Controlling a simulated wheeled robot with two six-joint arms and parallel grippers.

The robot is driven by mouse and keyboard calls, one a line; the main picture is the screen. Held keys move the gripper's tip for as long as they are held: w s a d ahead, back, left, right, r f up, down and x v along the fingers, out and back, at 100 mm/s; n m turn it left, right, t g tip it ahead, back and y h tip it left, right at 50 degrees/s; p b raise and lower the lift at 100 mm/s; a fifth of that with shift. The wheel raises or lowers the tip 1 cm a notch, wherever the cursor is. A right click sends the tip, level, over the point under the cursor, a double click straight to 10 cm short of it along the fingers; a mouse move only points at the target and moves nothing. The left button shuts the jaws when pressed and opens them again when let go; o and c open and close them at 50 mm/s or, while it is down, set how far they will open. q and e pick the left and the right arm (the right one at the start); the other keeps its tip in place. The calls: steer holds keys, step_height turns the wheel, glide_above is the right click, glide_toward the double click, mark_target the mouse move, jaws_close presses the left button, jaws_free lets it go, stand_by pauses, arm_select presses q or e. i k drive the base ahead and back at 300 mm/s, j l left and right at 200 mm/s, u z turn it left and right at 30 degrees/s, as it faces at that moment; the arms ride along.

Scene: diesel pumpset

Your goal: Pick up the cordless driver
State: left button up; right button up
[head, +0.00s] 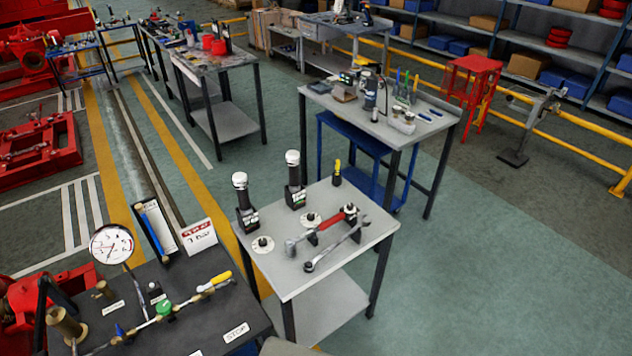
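I cannot make out the cordless driver with certainty. A small dark upright tool shape (367,15) stands on the far grey bench at the top; it may be a driver, but it is too small to tell. Neither of my grippers is in view.
A near grey table (345,258) carries two black-and-white cylinders (242,200), a red-handled tool (328,222) and a wrench (340,245). A dark bench (200,300) with a dial gauge (111,244) is at the lower left. Open green floor (500,270) lies to the right.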

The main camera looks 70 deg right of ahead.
mark_target(294, 159)
steer(key=z, duration=2.35)
